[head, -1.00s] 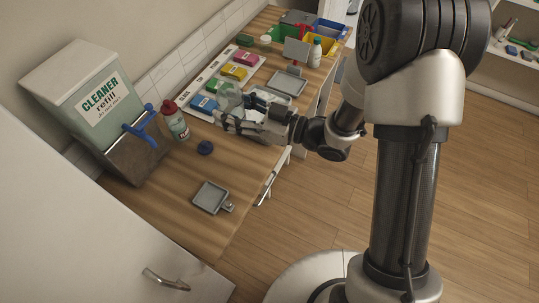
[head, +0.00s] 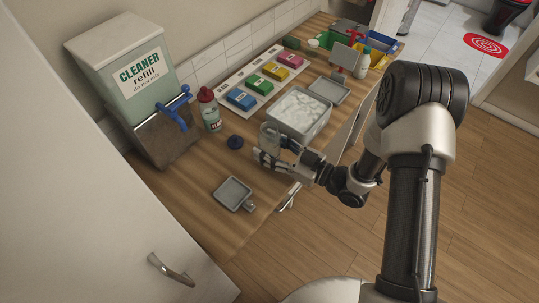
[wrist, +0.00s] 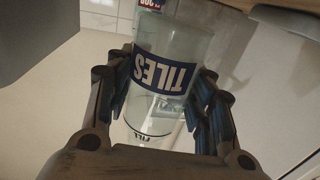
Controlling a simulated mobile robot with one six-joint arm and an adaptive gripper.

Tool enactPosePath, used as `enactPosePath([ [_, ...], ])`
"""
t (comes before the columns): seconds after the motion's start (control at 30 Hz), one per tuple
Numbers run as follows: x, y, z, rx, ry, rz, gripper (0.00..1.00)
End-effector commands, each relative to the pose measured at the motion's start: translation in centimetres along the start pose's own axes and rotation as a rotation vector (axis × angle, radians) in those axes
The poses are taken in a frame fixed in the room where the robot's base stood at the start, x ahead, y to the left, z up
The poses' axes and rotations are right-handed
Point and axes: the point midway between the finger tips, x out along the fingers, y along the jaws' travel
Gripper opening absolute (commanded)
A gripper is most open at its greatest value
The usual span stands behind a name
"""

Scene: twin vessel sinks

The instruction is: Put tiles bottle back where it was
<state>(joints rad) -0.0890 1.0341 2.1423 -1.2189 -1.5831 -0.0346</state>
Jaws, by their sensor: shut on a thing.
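The tiles bottle (wrist: 165,70) is clear and pale, with a blue TILES label that reads upside down in the wrist view. My gripper (wrist: 160,95) is shut on it, with one finger on each side. In the head view my gripper (head: 267,150) holds the bottle (head: 269,138) at the near left side of a grey basin of white foam (head: 300,110). Whether the bottle touches the counter cannot be told.
A cleaner refill dispenser (head: 135,85) with a blue tap and a red-capped bottle (head: 209,110) stand at the left. A small grey tray (head: 232,193) lies in front. Coloured boxes (head: 266,83) line the wall side. Bare counter (head: 185,195) shows at the front left.

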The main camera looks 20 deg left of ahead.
Motion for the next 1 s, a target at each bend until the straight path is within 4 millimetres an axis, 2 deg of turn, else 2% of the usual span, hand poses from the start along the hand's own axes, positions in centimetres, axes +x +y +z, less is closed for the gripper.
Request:
enactPosePath([
  [0.1,0.0,-0.1,2.4,0.003,-0.001,0.0,0.13],
  [0.2,0.0,0.0,3.3,0.002,0.0,0.0,0.13],
  [0.57,0.0,0.0,3.6,0.001,0.001,0.0,0.13],
  [0.6,0.0,0.0,3.7,0.002,-0.001,0.0,0.49],
  [0.9,0.0,0.0,3.6,0.002,-0.001,0.0,0.69],
  [1.0,0.0,0.0,3.6,0.002,-0.001,0.0,0.69],
])
